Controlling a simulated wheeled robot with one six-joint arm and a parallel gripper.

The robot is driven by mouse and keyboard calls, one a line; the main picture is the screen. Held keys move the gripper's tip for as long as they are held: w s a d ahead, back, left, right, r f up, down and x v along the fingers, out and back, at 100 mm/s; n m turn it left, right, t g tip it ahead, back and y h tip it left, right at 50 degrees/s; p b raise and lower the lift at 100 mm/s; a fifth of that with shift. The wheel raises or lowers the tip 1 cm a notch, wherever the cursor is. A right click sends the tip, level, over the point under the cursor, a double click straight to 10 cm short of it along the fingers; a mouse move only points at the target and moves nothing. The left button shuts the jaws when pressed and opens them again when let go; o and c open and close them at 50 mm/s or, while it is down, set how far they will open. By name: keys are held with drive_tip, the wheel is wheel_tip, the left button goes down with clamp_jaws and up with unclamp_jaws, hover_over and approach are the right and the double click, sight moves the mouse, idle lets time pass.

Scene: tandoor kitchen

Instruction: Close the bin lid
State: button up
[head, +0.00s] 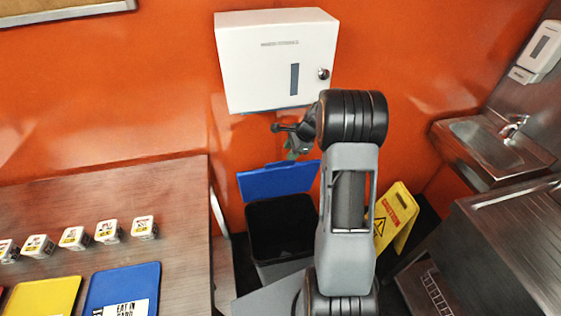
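The bin (261,272) is dark and stands on the floor between the table and my arm, its open top facing up. Its blue lid (262,183) is raised and leans back near the orange wall, so the dark inside shows. My arm rises in front of the bin's right side and hides part of it. My gripper (291,152) is above the lid's upper edge, in front of the wall. It is small and partly hidden by the wrist. I cannot tell whether its fingers are open or shut, or whether it touches the lid.
A white wall cabinet (277,62) hangs just above my gripper. A wooden table (183,195) with small labelled boxes and coloured boards stands left. A yellow caution sign (398,217) stands right of my arm. A metal sink (486,146) and a steel counter (520,245) are on the right.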

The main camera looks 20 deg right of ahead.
sight(281, 162)
drive_tip(key=p+x, duration=0.1)
drive_tip(key=x, duration=0.8)
drive_tip(key=shift+f, duration=0.15)
clamp_jaws()
